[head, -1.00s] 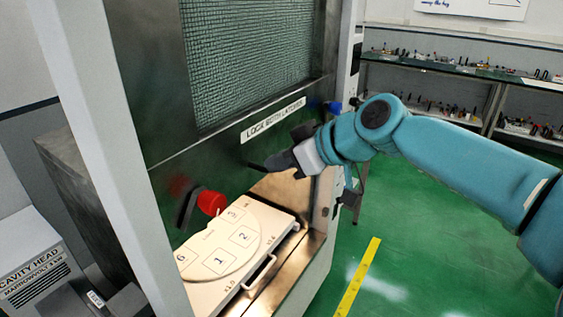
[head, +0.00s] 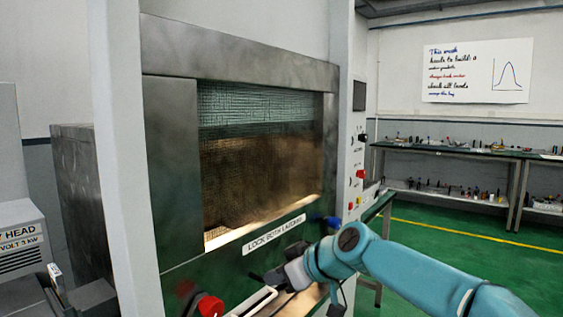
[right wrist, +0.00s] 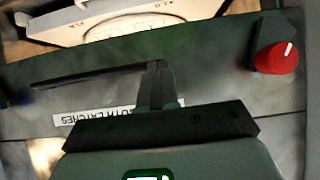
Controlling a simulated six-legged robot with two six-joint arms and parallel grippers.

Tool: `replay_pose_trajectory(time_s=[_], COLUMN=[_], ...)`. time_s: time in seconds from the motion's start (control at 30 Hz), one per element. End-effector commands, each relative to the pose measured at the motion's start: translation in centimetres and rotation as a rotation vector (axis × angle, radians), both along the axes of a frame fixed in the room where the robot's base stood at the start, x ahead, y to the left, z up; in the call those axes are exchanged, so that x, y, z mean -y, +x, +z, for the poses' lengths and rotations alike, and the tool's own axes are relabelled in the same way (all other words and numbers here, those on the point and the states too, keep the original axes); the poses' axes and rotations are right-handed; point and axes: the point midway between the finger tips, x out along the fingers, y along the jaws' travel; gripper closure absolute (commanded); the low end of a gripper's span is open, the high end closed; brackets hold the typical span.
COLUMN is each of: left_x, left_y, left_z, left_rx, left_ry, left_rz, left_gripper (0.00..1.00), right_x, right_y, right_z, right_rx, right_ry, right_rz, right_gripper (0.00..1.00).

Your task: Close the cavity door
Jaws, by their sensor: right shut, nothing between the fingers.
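The cavity door is a dark metal panel with a mesh window (head: 262,160) and a label reading LOCK BOTH LATCHES (head: 273,234). A red knob (head: 210,306) sits at its lower left and a blue knob (head: 333,222) at its lower right. I cannot tell whether the door is fully closed. My right gripper (head: 262,278) is shut and empty, low in front of the door under the label. In the right wrist view its fingers (right wrist: 160,85) are beside a thin dark bar (right wrist: 95,76), with the red knob (right wrist: 276,58) to the right. My left gripper is not in view.
A white tray (right wrist: 110,25) with a printed disc shows in the right wrist view. A pale frame post (head: 118,150) stands left of the door. A control column (head: 357,165) stands on the right. Shelves with small items (head: 455,152) are at the back right, with clear green floor before them.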

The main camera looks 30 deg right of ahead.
Motion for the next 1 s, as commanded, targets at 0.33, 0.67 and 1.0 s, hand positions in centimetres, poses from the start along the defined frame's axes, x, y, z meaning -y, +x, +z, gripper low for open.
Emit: replay_pose_trajectory(time_s=[0.33,0.67,1.0], left_x=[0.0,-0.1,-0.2], left_y=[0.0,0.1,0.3], left_z=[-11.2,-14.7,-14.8], left_rx=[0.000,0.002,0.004], left_ry=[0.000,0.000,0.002], left_rz=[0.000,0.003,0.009], left_gripper=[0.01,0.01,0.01], right_x=[0.0,-0.1,-0.2], right_y=[0.8,0.8,0.5], right_z=[-11.7,-15.3,-15.4], right_rx=[-0.002,0.002,0.005], right_ry=[-0.001,0.001,0.001], right_rz=[0.000,-0.002,-0.002], right_gripper=[1.00,1.00,1.00])
